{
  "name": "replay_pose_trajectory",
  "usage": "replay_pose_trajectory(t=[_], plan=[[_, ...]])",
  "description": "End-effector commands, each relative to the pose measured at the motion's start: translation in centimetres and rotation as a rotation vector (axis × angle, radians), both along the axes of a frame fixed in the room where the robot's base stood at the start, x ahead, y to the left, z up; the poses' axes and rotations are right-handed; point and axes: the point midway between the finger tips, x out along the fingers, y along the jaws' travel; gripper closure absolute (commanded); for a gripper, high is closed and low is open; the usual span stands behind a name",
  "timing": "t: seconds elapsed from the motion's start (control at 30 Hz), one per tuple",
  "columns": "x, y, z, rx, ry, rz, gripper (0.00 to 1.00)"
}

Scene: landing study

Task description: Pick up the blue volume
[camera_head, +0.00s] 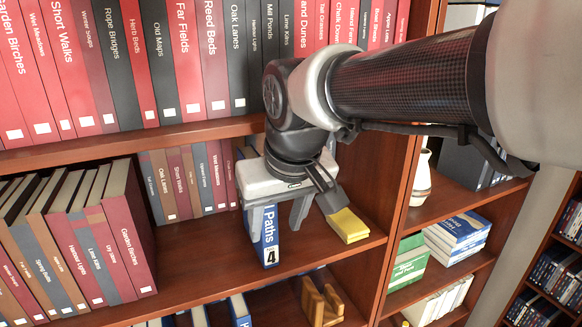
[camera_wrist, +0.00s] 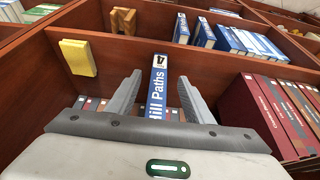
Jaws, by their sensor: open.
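The blue volume (camera_head: 270,238), with "Paths" and a 4 label on its spine, stands upright on the middle shelf. It also shows in the wrist view (camera_wrist: 157,92), where its spine reads "Hill Paths". My gripper (camera_head: 276,222) is open, with one finger on each side of the spine. In the wrist view the gripper (camera_wrist: 158,82) shows a gap between each finger and the book. My gripper hides the upper part of the volume in the head view.
Dark red and grey books (camera_head: 120,240) stand to the left on the same shelf. A yellow block (camera_head: 348,225) lies to the right, near the shelf's upright. A wooden piece (camera_head: 320,302) and blue books (camera_wrist: 245,40) are on the shelf below. Red and black books fill the shelf above.

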Motion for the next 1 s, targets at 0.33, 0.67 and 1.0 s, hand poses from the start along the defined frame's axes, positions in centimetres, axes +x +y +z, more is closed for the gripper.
replay_pose_trajectory(t=[0.33,0.67,1.0], plan=[[3.8,1.9,-1.0,-0.001,0.003,0.000,0.53],[3.9,1.9,-1.2,0.000,0.001,0.000,0.65],[3.9,1.8,-1.1,0.000,0.001,0.000,1.00]])
